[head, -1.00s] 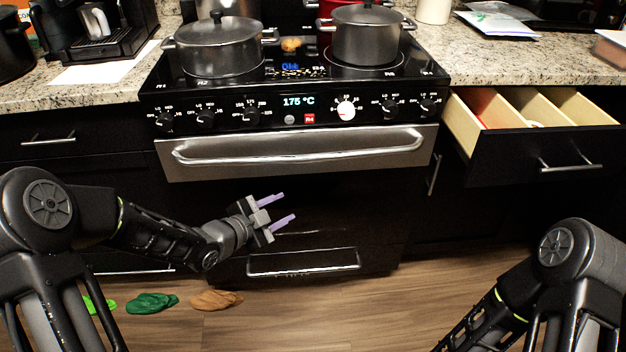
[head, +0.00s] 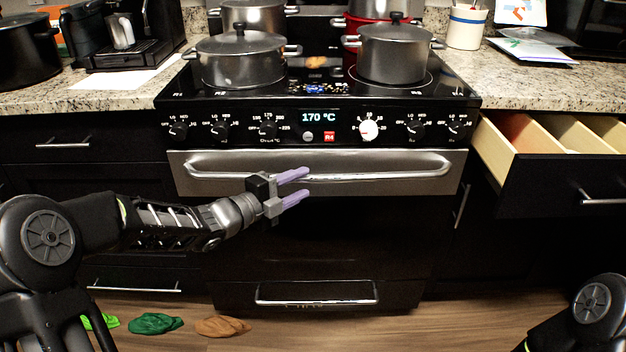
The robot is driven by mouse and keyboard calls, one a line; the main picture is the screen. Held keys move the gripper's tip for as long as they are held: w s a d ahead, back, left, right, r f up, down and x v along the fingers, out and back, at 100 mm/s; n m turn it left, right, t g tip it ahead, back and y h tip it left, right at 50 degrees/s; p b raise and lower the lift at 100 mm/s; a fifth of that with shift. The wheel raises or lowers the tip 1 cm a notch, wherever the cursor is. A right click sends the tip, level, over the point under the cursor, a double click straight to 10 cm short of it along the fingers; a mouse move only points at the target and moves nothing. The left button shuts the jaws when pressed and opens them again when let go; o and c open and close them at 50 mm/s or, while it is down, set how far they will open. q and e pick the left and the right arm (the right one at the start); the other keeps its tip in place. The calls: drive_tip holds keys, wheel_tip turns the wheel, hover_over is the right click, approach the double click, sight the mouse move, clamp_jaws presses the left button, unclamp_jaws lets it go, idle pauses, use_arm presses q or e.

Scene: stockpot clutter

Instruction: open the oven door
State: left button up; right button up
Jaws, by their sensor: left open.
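The oven door (head: 330,225) is shut, black below a steel band with a long steel handle (head: 400,174) across its top. My left gripper (head: 301,186) is open, its two purple fingers pointing right. In the picture the fingers overlap the middle of the handle and the band just below it. I cannot tell whether they touch the handle; nothing shows between them. The oven display (head: 319,118) reads 170 °C. Of my right arm only a part shows at the lower right corner; its gripper is out of view.
Pots (head: 241,62) stand on the cooktop. An open drawer (head: 550,180) with wooden dividers juts out to the right of the oven. A lower drawer handle (head: 316,301) is below the door. Green cloth-like pieces (head: 156,324) and a brown one (head: 222,326) lie on the floor at left.

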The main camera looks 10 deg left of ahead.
sight(308, 181)
use_arm(q)
drive_tip(key=shift+x, duration=2.4)
clamp_jaws()
